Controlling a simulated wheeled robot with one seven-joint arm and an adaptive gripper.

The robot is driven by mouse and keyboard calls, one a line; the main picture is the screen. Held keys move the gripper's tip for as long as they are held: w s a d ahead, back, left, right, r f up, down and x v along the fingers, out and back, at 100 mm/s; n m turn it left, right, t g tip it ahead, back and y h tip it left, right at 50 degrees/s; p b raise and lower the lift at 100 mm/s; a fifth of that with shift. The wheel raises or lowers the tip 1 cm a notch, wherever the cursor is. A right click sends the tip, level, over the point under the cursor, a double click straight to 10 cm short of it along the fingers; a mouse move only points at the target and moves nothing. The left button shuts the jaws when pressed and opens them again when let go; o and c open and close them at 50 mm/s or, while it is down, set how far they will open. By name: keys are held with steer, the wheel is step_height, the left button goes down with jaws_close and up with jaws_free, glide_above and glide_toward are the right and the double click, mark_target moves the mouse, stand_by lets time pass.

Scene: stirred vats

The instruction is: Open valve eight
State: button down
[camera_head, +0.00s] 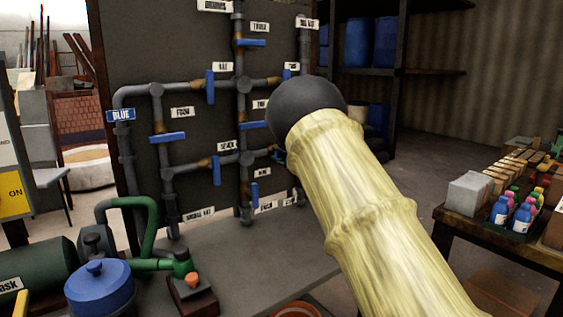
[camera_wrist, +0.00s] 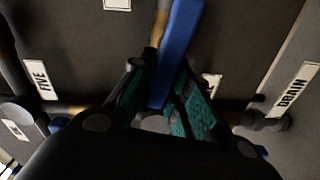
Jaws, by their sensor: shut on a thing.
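In the wrist view a blue valve handle (camera_wrist: 178,50) runs down the middle, close beside a brass-coloured fitting (camera_wrist: 160,22). My gripper (camera_wrist: 157,98) has its teal-padded fingers on both sides of the handle's lower end and is shut on it. The number of this valve cannot be read; the label (camera_wrist: 213,84) beside it is mostly hidden by a finger.
Other blue handles, such as one at the upper left (camera_head: 210,87) and one at the lower left (camera_head: 168,137), sit on the grey pipes. The wrist view shows a FIVE label (camera_wrist: 40,80) and a DRAIN label (camera_wrist: 292,88). A table (camera_head: 480,235) with bottles stands right.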

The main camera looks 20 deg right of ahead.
steer(key=shift+f+n+b, duration=0.4)
steer(key=shift+n+b, duration=0.45)
steer(key=shift+n, duration=0.15)
steer(key=c, duration=1.3)
jaws_free()
steer(key=shift+c, duration=0.2)
steer(key=shift+r, duration=0.1)
steer(key=v, duration=1.2)
